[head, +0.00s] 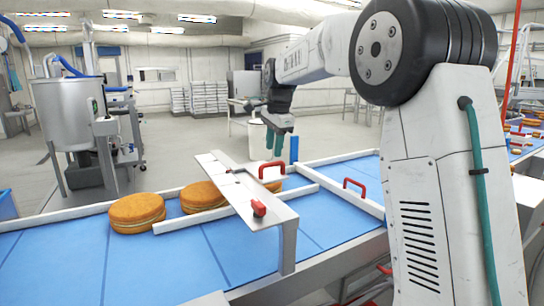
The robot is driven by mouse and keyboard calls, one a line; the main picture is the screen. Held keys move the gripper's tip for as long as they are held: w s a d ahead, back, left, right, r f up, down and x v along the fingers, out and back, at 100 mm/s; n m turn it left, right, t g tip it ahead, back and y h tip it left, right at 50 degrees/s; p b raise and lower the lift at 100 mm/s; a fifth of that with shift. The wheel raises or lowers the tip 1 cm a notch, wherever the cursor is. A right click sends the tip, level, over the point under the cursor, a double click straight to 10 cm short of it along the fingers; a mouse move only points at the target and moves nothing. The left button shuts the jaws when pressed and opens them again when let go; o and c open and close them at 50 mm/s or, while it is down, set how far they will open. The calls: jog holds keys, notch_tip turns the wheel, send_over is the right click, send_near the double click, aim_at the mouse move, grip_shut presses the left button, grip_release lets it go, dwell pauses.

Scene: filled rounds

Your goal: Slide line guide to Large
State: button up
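A pale metal plate (222,178) bridges the blue conveyor. A red handle (271,171) and a red knob (259,208) show at the plate. A white guide rail (195,219) runs along the belt under the plate. A second red handle (355,187) stands on a white rail further right. My gripper (274,143) points down above the first red handle and does not appear to touch it. Its two teal fingers show a small gap with nothing between them. Any size marks, including Large, are not readable.
Filled rounds, one at the left (137,212) and one by the plate (203,195), sit on the blue belt (165,265); another is partly hidden behind the plate. A blue post (294,148) rises at the far belt edge. A steel tank (68,122) stands back left.

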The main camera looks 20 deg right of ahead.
jog(key=shift+s+d+r, duration=0.1)
jog(key=shift+s+r, duration=0.05)
jog(key=shift+r, duration=0.65)
jog(key=shift+s+r, duration=0.15)
jog(key=shift+r, duration=0.65)
jog(key=s+a+f+n, duration=0.2)
jog(key=s+f+n, duration=0.2)
jog(key=s, duration=1)
jog(key=s+a+f+n, duration=0.3)
jog(key=s+n, duration=0.4)
jog(key=s, duration=0.8)
jog(key=s+a+f+n, duration=0.2)
jog(key=s+f+n, duration=0.4)
jog(key=s, duration=0.8)
jog(key=shift+s+a+g, duration=0.3)
jog(key=shift+a+g, duration=0.1)
jog(key=shift+o, duration=0.4)
